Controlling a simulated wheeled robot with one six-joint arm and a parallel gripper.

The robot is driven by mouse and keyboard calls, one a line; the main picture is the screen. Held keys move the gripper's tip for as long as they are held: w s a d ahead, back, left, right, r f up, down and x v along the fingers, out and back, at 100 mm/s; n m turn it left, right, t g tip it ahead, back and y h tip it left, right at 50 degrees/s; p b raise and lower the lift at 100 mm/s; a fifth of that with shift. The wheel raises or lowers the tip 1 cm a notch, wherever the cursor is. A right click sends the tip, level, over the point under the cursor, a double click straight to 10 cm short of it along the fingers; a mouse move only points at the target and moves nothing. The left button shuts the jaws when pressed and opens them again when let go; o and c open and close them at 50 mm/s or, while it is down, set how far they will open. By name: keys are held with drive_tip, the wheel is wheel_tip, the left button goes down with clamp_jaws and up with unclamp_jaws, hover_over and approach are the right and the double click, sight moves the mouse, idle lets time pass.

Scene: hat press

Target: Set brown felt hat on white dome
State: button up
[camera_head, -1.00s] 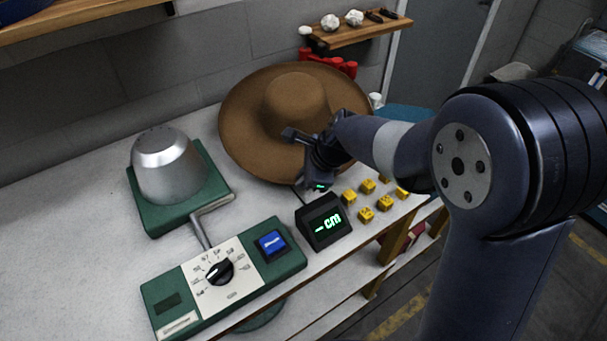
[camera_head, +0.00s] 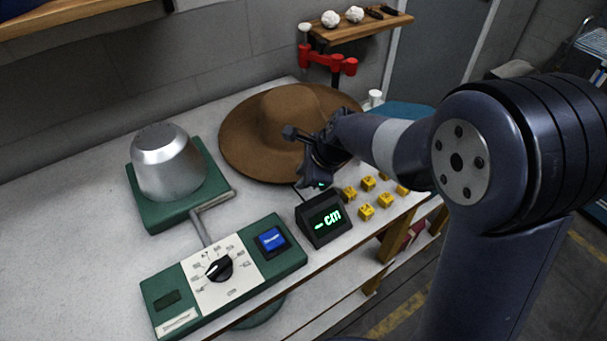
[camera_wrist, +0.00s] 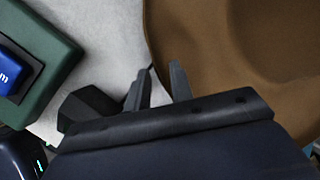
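The brown felt hat (camera_head: 245,148) lies crown up on the table, its wide brim low and nearly flat. The only dome I see is silvery metal (camera_head: 168,162), bare, on a green base (camera_head: 180,213) left of the hat. My gripper (camera_head: 302,156) is at the hat's near right side, covering part of the brim. In the wrist view its two fingers (camera_wrist: 162,84) stand apart, beside the edge of the hat brim (camera_wrist: 185,40). I see nothing clamped between them. Whether the fingers touch the brim is unclear.
A green control box (camera_head: 225,275) with a dial and blue button is in front of the dome. A display (camera_head: 323,219) and several yellow cubes (camera_head: 367,212) are near the table's front edge. A red clamp (camera_head: 335,64) and wooden shelf (camera_head: 362,31) are behind. The left table is clear.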

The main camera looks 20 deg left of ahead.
drive_tip(key=shift+o, duration=1)
drive_tip(key=v, duration=1.1)
drive_tip(key=shift+a+f, duration=0.1)
drive_tip(key=shift+f, duration=0.05)
drive_tip(key=x, duration=1)
drive_tip(key=shift+f, duration=0.15)
drive_tip(key=shift+a, duration=0.2)
drive_tip(key=shift+r+p, duration=0.35)
drive_tip(key=shift+r, duration=0.05)
drive_tip(key=shift+f, duration=0.1)
